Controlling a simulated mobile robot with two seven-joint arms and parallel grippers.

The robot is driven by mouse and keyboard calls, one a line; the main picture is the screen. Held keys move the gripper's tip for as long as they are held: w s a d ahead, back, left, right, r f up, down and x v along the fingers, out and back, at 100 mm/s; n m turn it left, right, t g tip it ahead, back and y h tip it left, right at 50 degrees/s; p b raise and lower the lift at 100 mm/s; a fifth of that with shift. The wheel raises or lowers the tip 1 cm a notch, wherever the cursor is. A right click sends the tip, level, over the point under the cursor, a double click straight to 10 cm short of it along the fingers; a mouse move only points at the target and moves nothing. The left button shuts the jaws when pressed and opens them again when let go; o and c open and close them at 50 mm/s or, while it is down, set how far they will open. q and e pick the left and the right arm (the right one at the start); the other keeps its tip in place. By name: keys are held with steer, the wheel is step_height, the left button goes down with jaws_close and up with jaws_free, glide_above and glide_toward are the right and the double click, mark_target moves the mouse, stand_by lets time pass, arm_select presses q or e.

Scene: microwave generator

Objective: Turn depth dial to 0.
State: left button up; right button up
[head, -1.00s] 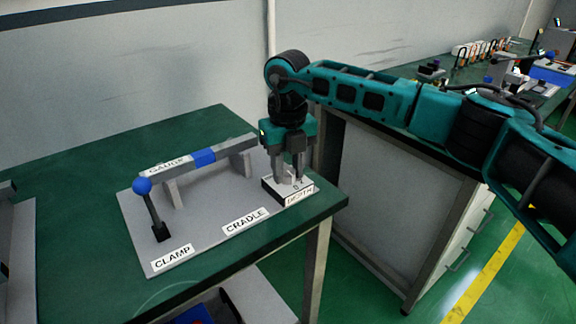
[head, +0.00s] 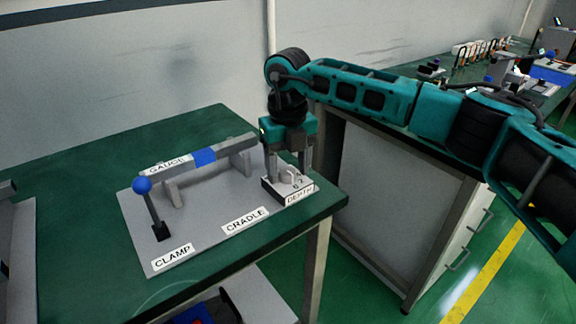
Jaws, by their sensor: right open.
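The depth dial (head: 290,179) is a small pale knob on a black-and-white block labelled DEPTH (head: 299,196), at the right end of a grey base plate. A 0 and another small mark show on the block's top beside the knob; the dial's exact setting is too small to read. My right gripper (head: 288,170) points down over the block, open, with its fingers apart around or just behind the knob. I cannot tell whether they touch it. My left gripper is not in view.
The base plate (head: 205,228) carries a grey gauge bar (head: 235,146) with a blue band, a cradle label (head: 245,219) and a clamp lever (head: 153,210) with a blue ball. The green bench's right edge is close to the block. Bare bench lies behind the gauge.

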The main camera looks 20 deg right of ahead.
mark_target(288, 171)
step_height(288, 171, up, 13)
stand_by(0.3)
steer(key=shift+f, duration=0.15)
